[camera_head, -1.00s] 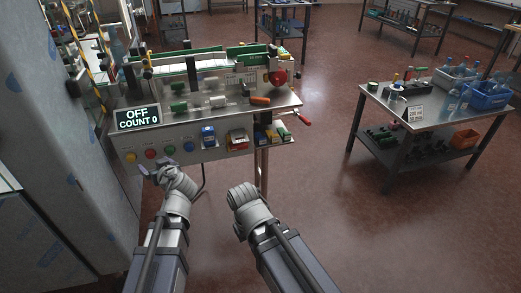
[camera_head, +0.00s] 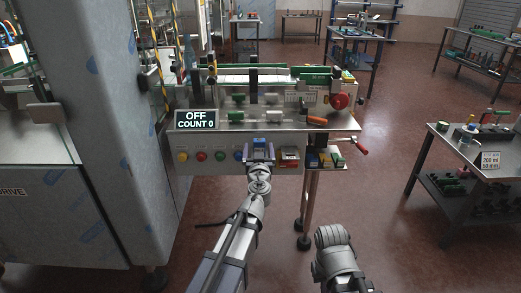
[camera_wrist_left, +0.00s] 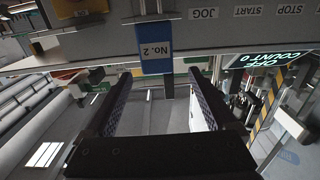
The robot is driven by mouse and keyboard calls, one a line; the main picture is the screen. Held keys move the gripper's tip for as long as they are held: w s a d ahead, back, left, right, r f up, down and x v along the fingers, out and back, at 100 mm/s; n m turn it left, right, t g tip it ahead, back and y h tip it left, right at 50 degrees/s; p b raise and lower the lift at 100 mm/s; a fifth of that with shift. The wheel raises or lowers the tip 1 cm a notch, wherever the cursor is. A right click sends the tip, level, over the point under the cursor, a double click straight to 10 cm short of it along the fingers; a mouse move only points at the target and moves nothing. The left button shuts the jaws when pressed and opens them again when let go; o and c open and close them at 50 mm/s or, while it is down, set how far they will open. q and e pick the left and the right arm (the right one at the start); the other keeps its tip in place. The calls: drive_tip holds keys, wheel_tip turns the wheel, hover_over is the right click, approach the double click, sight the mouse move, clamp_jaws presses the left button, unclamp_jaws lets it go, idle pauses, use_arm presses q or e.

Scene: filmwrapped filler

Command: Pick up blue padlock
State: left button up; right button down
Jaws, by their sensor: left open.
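The blue padlock (camera_wrist_left: 156,48) shows in the left wrist view with a "No. 2" label, hanging at the machine's front panel. In the head view its blue top (camera_head: 259,141) shows just beyond my left gripper (camera_head: 259,153), on the panel right of the round buttons. My left gripper, also in the wrist view (camera_wrist_left: 162,85), is open. Its two fingers point at the padlock, one to each side, with a gap still between padlock and palm. Nothing is held. My right arm's wrist shows at the lower right of the head view; its fingers are not seen.
The machine (camera_head: 340,122) carries an "OFF COUNT 0" display (camera_head: 197,118), coloured buttons (camera_head: 202,156) and a red-handled crank (camera_head: 361,148). A red item (camera_head: 288,156) sits right of the padlock. A tall cabinet (camera_head: 105,130) stands left. A side table (camera_head: 475,152) stands right, with open floor between.

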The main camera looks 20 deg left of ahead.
sight(259, 144)
use_arm(q)
drive_tip(key=x, duration=0.5)
drive_tip(key=shift+w+d+f, duration=0.1)
drive_tip(key=shift+w+d, duration=0.05)
clamp_jaws()
idle(0.6)
